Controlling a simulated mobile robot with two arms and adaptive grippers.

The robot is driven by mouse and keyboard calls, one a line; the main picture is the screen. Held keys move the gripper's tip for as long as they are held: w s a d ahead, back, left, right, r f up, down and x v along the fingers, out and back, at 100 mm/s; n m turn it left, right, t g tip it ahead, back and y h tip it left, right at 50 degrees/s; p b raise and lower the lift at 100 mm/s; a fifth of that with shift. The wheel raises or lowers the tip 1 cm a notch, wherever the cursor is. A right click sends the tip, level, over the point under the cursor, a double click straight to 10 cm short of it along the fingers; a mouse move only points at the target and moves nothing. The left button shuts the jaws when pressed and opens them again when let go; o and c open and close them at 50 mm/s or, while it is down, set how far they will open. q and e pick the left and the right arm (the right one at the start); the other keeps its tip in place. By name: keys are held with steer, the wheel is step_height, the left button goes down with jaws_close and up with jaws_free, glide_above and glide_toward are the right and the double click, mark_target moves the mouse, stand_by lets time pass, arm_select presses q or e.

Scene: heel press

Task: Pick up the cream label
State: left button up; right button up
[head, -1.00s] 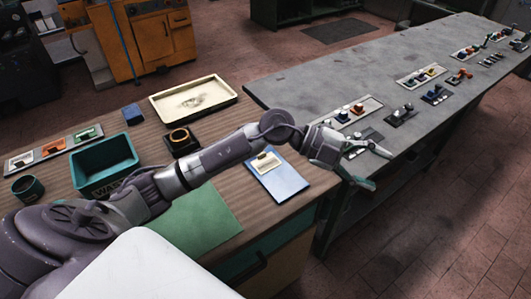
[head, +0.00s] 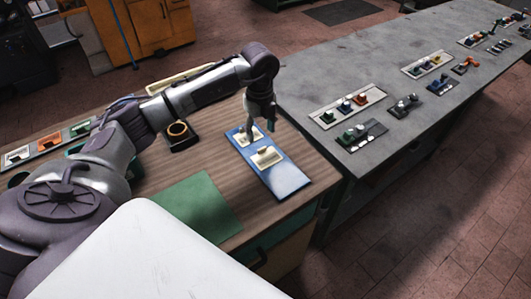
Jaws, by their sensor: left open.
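A blue board (head: 287,178) lies on the wooden bench. Two cream pieces with darker marks lie on it: a nearer cream label (head: 266,157) and a farther cream label (head: 241,139). My left gripper (head: 260,126) points down over the far end of the board. It is open, with its fingers close to the farther cream label and partly covering it. I cannot tell whether they touch it. My right gripper is not in view.
A green mat (head: 198,208) lies near the bench's front edge. A black block with a brass ring (head: 178,134) stands left of the board. A cream tray (head: 182,79) is partly behind my arm. The grey table (head: 400,60) holds several small parts.

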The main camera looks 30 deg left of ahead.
mark_target(262, 148)
arm_select(q)
steer(key=shift+f, duration=0.65)
steer(key=shift+s+d+f+p, duration=0.15)
steer(key=shift+f+p, duration=0.2)
steer(key=shift+p, duration=0.05)
steer(key=f, duration=0.1)
steer(key=f+p, duration=0.1)
steer(key=f, duration=0.1)
steer(key=shift+s+d+f+p, duration=0.15)
steer(key=shift+d+f+p, duration=0.1)
steer(key=shift+p, duration=0.15)
steer(key=shift+f, duration=0.55)
steer(key=c, duration=0.9)
